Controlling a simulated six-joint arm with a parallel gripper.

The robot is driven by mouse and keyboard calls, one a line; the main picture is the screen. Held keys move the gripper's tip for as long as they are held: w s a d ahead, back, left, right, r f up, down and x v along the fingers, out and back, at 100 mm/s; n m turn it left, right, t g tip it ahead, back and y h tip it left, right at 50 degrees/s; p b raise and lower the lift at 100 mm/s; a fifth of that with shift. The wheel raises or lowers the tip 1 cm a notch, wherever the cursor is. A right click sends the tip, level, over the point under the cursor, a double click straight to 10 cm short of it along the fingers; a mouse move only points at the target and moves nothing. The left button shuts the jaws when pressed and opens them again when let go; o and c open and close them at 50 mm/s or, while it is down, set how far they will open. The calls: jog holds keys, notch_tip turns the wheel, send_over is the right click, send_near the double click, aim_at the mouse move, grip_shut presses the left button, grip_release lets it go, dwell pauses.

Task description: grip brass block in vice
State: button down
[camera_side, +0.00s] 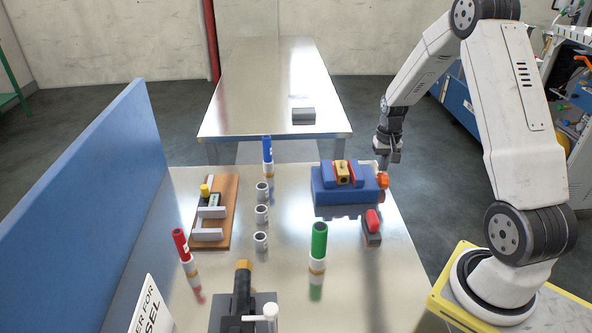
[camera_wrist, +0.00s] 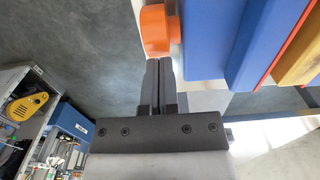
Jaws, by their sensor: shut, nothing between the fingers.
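The blue vice (camera_side: 345,196) stands on the metal table at the right. The brass block (camera_side: 342,173) sits between its jaws, with a dark round mark on its front face; I cannot tell whether the jaws press on it. The vice's orange knob (camera_side: 382,181) is on its right end. My gripper (camera_side: 384,168) points down at that knob, shut and empty. In the wrist view, the closed fingertips (camera_wrist: 160,62) are right by the orange knob (camera_wrist: 154,30); contact is unclear. The blue vice body (camera_wrist: 203,40) and part of the brass block (camera_wrist: 298,50) show at the right.
A red-and-grey switch box (camera_side: 372,226) lies in front of the vice. A green-capped cylinder (camera_side: 319,245), a blue one (camera_side: 267,155) and a red one (camera_side: 182,246) stand upright. Grey cups (camera_side: 261,214) line the middle. A wooden fixture (camera_side: 228,212) and blue wall (camera_side: 90,200) are left.

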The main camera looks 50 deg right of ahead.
jog(key=shift+r, duration=1)
jog(key=shift+s+a, duration=0.1)
jog(key=shift+s+a, duration=0.8)
jog(key=shift+a, duration=0.05)
jog(key=shift+f, duration=1.2)
dwell(0.8)
jog(key=shift+w+d+f, duration=0.15)
jog(key=shift+d, duration=0.05)
dwell(0.9)
jog(key=shift+w+d+r, duration=0.25)
jog(key=shift+w+d, duration=0.5)
dwell(2.2)
